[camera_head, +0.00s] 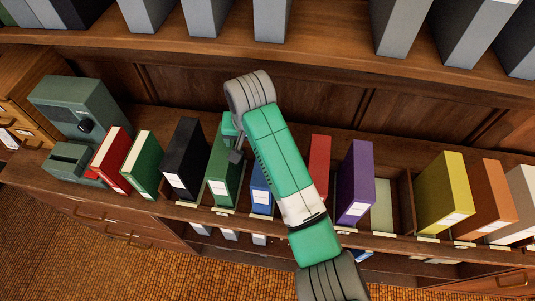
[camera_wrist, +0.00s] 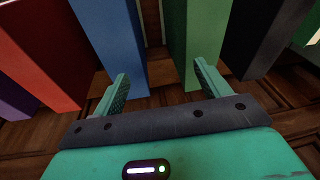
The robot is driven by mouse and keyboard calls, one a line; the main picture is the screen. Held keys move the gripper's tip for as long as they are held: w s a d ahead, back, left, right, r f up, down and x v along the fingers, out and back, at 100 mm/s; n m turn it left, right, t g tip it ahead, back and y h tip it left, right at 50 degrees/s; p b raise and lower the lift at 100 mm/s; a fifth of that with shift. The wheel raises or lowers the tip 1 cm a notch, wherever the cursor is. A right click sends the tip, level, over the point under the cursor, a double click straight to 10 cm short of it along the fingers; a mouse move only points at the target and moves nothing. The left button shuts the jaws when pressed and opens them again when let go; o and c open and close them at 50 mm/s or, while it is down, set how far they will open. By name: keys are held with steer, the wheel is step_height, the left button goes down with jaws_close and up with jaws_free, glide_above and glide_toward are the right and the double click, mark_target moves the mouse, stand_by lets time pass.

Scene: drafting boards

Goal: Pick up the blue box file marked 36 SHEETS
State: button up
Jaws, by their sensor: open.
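A blue box file (camera_head: 261,190) with a white label stands on the shelf between a green box file and my arm, which hides part of it in the head view. The label is too small to read. The blue file also shows in the wrist view (camera_wrist: 110,45), left of centre. My gripper (camera_head: 238,155) is over the row, by the green and blue files, largely hidden by my arm. In the wrist view my gripper (camera_wrist: 160,80) is open and empty. Its left finger is near the blue file's end and its right finger near the green file's end.
The green box file (camera_head: 222,170) and a black one (camera_head: 184,160) stand to the left. A red file (camera_head: 319,165) and a purple one (camera_head: 356,180) stand to the right. Grey files (camera_head: 270,20) line the upper shelf.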

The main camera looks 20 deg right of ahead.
steer(key=s+d+g, duration=0.1)
steer(key=s+d, duration=0.1)
steer(key=s+d+m+g, duration=0.1)
steer(key=shift+s+d+f+g+p, duration=0.2)
steer(key=shift+d+f+g+p, duration=0.1)
steer(key=shift+d+p, duration=0.1)
steer(key=shift+s+f, duration=0.15)
steer(key=shift+f, duration=1.4)
steer(key=f, duration=0.2)
steer(key=w+f, duration=0.1)
steer(key=f, duration=0.2)
jaws_close()
